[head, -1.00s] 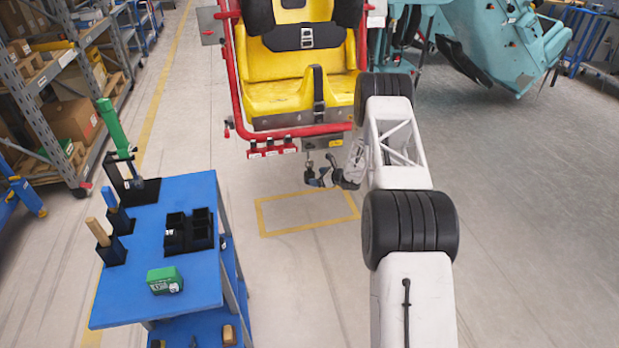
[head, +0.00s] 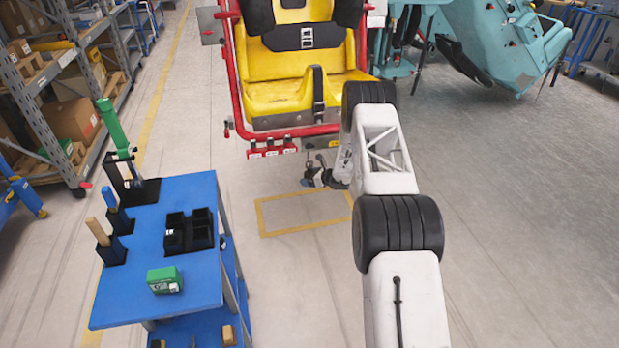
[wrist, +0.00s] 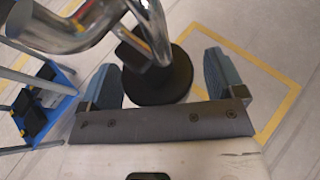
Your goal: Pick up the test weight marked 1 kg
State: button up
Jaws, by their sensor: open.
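A black holder (head: 203,238) with square compartments stands on the blue cart. A dark block with a small white label (head: 174,237) shows at its front left; I cannot read the label or tell whether it is the 1 kg weight. My gripper (head: 316,178) is below the yellow seat's front edge, right of the cart. In the wrist view my gripper (wrist: 163,82) is open, with blue-grey fingers apart. A round black disc (wrist: 160,85) under bent chrome tubing (wrist: 100,30) appears between the fingers; contact cannot be told.
The yellow seat (head: 285,95) with a red frame is just above my gripper. The blue cart (head: 150,285) also carries a green box (head: 165,280) and upright-handled tools. A yellow floor outline (head: 300,228) lies below.

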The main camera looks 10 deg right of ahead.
jog(key=shift+c, duration=0.3)
grip_shut()
jog(key=shift+r, duration=0.15)
dwell(0.4)
